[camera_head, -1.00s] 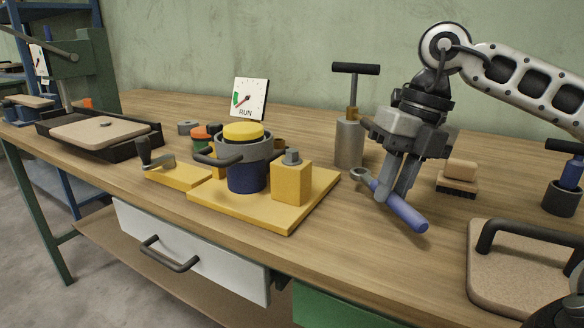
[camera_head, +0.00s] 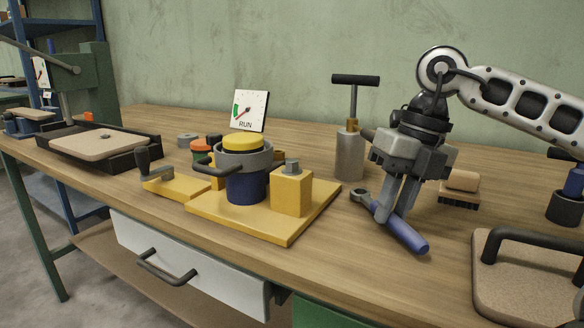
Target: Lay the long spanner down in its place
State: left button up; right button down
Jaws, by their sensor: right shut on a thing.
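The long spanner has a grey ring end (camera_head: 360,195) and a thick blue handle (camera_head: 408,236). It lies slantwise over the bench's front part, ring end to the back left and handle end to the front right. My right gripper (camera_head: 392,208) comes down from above and is shut on the spanner's middle. The spanner is at or just above the wood; I cannot tell whether it touches. The fingers hide part of its shank. My left gripper is not in view.
A yellow fixture plate (camera_head: 253,231) with a blue pot stands left of the spanner. A grey T-handled cylinder (camera_head: 349,157) stands behind it. A brush (camera_head: 460,190) and a cork-coloured board with a black handle (camera_head: 520,279) are to the right. Bare bench lies in front.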

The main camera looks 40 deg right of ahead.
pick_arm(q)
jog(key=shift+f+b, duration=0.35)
pick_arm(e)
jog(key=shift+f, duration=0.4)
jog(key=c, duration=1.2)
grip_release()
jog(key=shift+c, duration=0.2)
jog(key=shift+r, duration=0.3)
jog(key=p+v, duration=0.2)
jog(key=v, duration=0.1)
jog(key=shift+d+r, duration=0.15)
jog(key=shift+r, duration=0.15)
pick_arm(q)
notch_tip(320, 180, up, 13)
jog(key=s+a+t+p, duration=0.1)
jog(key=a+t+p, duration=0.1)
jog(key=p, duration=0.4)
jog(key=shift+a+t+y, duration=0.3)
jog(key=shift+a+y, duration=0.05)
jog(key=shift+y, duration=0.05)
pick_arm(e)
jog(key=v, duration=1.2)
